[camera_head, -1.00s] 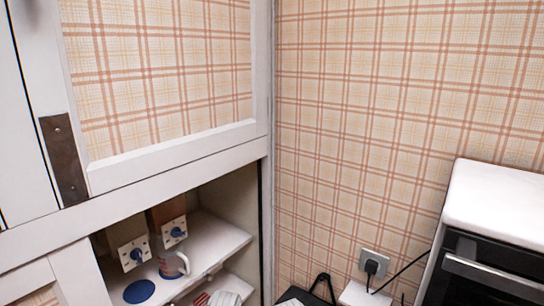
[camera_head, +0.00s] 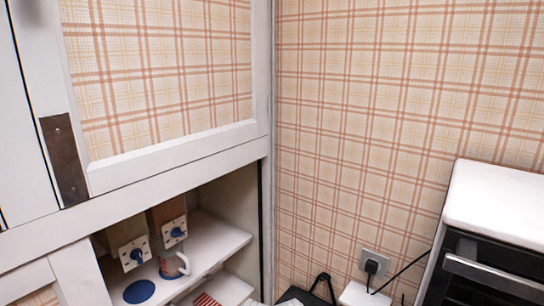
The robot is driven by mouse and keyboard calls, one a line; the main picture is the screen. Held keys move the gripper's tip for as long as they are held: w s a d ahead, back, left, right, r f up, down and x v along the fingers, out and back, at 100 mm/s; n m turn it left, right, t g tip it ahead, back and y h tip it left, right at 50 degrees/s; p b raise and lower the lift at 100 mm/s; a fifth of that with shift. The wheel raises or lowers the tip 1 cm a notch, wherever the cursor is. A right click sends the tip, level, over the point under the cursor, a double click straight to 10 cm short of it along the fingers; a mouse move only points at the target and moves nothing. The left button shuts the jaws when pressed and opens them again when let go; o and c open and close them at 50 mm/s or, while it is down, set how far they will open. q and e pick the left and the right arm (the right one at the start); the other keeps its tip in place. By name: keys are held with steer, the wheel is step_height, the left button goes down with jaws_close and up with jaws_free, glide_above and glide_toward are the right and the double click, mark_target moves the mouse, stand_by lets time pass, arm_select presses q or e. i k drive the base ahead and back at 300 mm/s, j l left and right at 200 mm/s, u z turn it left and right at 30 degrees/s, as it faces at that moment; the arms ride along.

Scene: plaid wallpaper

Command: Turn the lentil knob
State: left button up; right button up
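Two dispensers with blue knobs stand on the cabinet's upper shelf. The left blue knob (camera_head: 136,255) and the right blue knob (camera_head: 177,232) each sit on a white square plate with dark marks. I cannot tell which one is the lentil knob. A flat blue disc (camera_head: 139,291) lies on the shelf in front of the left dispenser. Neither of my grippers is in view.
The white cabinet frame (camera_head: 150,187) surrounds the opening above and at the left. A lower shelf (camera_head: 232,288) holds a red-striped item (camera_head: 206,300). At right are a wall socket with a black plug (camera_head: 372,265), a cable, and a white-topped black oven (camera_head: 500,205).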

mark_target(176, 232)
steer(key=j+u, duration=0.15)
steer(key=u, duration=0.6)
steer(key=i, duration=0.05)
